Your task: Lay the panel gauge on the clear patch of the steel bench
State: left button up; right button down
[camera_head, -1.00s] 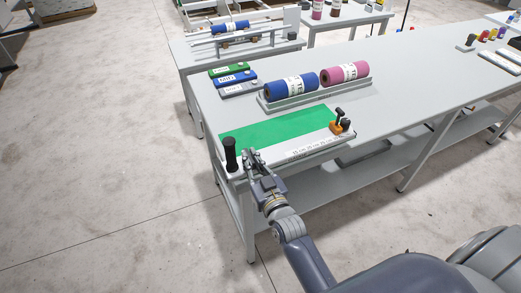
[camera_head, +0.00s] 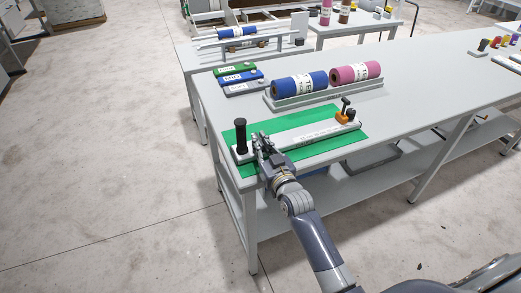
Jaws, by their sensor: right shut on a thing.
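The panel gauge (camera_head: 308,135) is a long pale bar with printed marks, a black upright handle at its left end and an orange and black piece at its right end. It lies across the view of the green mat (camera_head: 240,171) on the steel bench (camera_head: 420,80); I cannot tell if it touches the mat. My right gripper (camera_head: 262,145) is shut on the gauge near its black handle. The gripper hides part of the bar and mat. My left gripper is not in view.
A tray (camera_head: 330,97) with a blue roll (camera_head: 298,85) and a pink roll (camera_head: 355,73) stands behind the mat. Several labelled flat boxes (camera_head: 240,78) lie at the back left. The bench top right of the tray is bare.

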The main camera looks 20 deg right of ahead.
dwell(0.3)
jog(key=shift+f, duration=0.15)
jog(key=c, duration=1.6)
grip_release()
jog(key=shift+f, duration=0.1)
jog(key=shift+c, duration=0.2)
